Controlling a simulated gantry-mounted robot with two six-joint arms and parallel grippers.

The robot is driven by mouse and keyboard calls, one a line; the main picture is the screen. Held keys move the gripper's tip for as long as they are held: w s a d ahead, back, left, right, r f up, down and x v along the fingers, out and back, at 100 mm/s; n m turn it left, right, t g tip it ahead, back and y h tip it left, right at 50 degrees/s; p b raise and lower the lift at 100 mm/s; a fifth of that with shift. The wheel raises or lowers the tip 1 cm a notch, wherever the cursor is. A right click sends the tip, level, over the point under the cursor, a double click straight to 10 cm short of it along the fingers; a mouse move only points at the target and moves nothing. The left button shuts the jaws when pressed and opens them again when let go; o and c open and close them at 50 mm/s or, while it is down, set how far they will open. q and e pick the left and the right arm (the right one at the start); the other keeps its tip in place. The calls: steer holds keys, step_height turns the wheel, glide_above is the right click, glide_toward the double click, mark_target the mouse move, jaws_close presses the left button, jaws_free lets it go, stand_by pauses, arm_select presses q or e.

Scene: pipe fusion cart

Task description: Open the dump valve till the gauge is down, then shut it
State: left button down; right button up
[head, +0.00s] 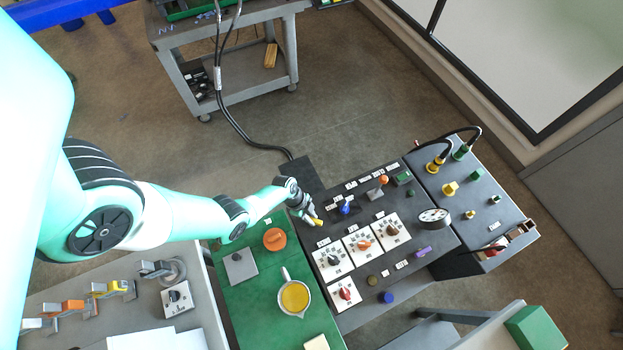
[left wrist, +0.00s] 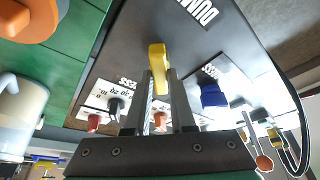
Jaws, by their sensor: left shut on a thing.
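My left gripper (head: 312,217) is over the left edge of the dark control panel (head: 437,240). It is shut on a yellow lever handle (left wrist: 158,68), which stands up between the two fingers in the left wrist view. The handle's yellow end (head: 318,222) also shows in the head view. A partly cut-off label (left wrist: 196,12) beside it appears to read DUMP, so I take it for the dump valve. The round white gauge (head: 434,215) is at the panel's right side; its needle is too small to read. My right gripper is not in view.
A blue knob (head: 346,210) and an orange-tipped lever (head: 384,180) are close by on the panel. White plates with rotary knobs (head: 364,244) fill its middle. A green mat (head: 265,300) with a jug of yellow liquid (head: 295,297) lies at left.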

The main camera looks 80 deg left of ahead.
arm_select(q)
steer(key=shift+m+h, duration=0.3)
steer(key=shift+m, duration=0.6)
steer(key=shift+w+a+m+g+h, duration=0.1)
steer(key=shift+m+g+h, duration=0.25)
steer(key=shift+m, duration=0.55)
steer(key=m+g+b, duration=0.1)
steer(key=m+b, duration=0.1)
steer(key=m, duration=0.2)
steer(key=shift+g, duration=0.35)
steer(key=shift+m, duration=0.3)
steer(key=c, duration=0.8)
jaws_free()
steer(key=shift+h, duration=0.25)
steer(key=shift+o, duration=0.2)
